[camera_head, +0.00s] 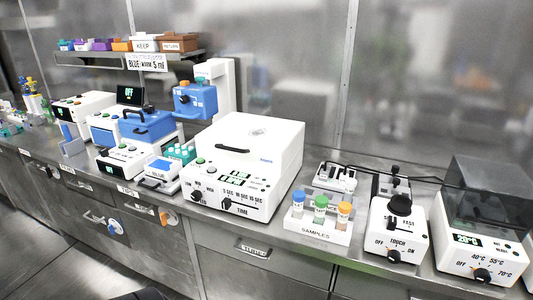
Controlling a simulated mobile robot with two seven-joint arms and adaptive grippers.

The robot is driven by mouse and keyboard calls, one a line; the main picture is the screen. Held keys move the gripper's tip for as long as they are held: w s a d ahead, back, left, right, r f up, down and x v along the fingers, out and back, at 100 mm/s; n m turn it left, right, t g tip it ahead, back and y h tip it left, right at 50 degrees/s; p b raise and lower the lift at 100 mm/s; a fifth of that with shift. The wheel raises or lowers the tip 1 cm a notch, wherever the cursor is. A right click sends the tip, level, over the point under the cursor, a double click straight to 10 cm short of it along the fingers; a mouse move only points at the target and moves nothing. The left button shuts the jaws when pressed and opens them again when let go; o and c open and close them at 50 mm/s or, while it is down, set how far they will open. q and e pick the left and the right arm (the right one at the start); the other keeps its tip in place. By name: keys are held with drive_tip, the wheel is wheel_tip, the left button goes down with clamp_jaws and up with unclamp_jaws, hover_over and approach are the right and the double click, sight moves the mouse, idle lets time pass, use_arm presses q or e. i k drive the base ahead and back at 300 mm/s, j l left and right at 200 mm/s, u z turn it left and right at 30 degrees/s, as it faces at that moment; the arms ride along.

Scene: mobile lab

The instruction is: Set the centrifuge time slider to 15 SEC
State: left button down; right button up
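The centrifuge (262,138) is a large white box in the middle of the bench, its lid with a dark handle closed. Its front panel carries a small green-lit display, a LOW/MED/HIGH control (197,196) on the left and a TIME slider (228,207) on the right. The slider's labels appear to read 5, 10 and 15 SEC from left to right. The dark slider knob seems to stand near the left end, but it is too small to be sure. Neither of my grippers is in view.
A white SAMPLES rack (316,232) with capped tubes stands right of the centrifuge, then a TOUCH/ON device (396,232) and a heater with a dark cover (487,190). Blue and white devices (150,124) stand to the left. A narrow steel bench strip runs along the front.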

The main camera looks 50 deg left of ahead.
sight(225, 202)
drive_tip(key=u, duration=1.75)
